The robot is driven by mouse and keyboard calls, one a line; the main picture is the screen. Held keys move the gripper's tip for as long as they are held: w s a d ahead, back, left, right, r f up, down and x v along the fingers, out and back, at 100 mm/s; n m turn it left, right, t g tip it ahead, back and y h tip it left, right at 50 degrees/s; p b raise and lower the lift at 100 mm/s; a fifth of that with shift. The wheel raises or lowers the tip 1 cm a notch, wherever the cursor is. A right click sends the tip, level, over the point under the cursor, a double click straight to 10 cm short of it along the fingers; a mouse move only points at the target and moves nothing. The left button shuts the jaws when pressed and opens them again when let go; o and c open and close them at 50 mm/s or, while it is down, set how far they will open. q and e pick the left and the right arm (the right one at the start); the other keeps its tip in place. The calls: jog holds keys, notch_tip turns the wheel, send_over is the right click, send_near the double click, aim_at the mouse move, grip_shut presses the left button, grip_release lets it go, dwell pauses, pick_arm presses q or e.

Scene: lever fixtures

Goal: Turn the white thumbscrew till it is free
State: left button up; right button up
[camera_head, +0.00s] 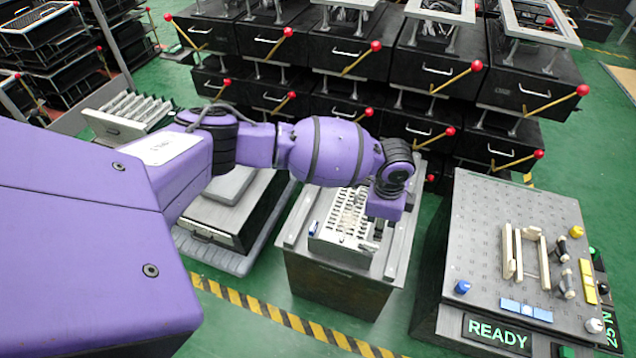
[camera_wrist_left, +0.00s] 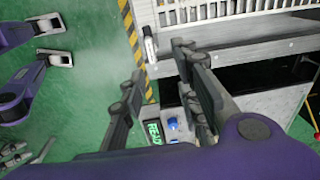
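The white thumbscrew (camera_head: 594,326) is a small round knob at the near right corner of the grey sloping panel (camera_head: 490,215) in the head view. My left arm reaches in from the left, and its wrist is above the slotted white box, well to the left of the panel. The left gripper (camera_head: 378,230) is small and dark there. In the left wrist view the left gripper (camera_wrist_left: 158,62) has its fingers apart with nothing between them. The white thumbscrew cannot be made out in that view.
The panel also carries a blue knob (camera_head: 463,287), a yellow knob (camera_head: 577,231), cream bars (camera_head: 527,255) and a READY display (camera_head: 497,332). A slotted white box (camera_head: 345,220) sits on a table below my wrist. Stacked black drawers with red-tipped levers (camera_head: 430,70) fill the back.

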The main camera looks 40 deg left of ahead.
aim_at(372, 244)
pick_arm(q)
jog(key=shift+s+a+r, duration=0.1)
jog(key=shift+s+r, duration=0.05)
jog(key=shift+s, duration=0.25)
jog(key=shift+s+a+f+g, duration=0.15)
jog(key=shift+f+g, duration=0.05)
jog(key=shift+g, duration=0.1)
notch_tip(372, 244, down, 7)
jog(key=shift+f+b, duration=0.2)
jog(key=shift+b, duration=0.3)
grip_shut()
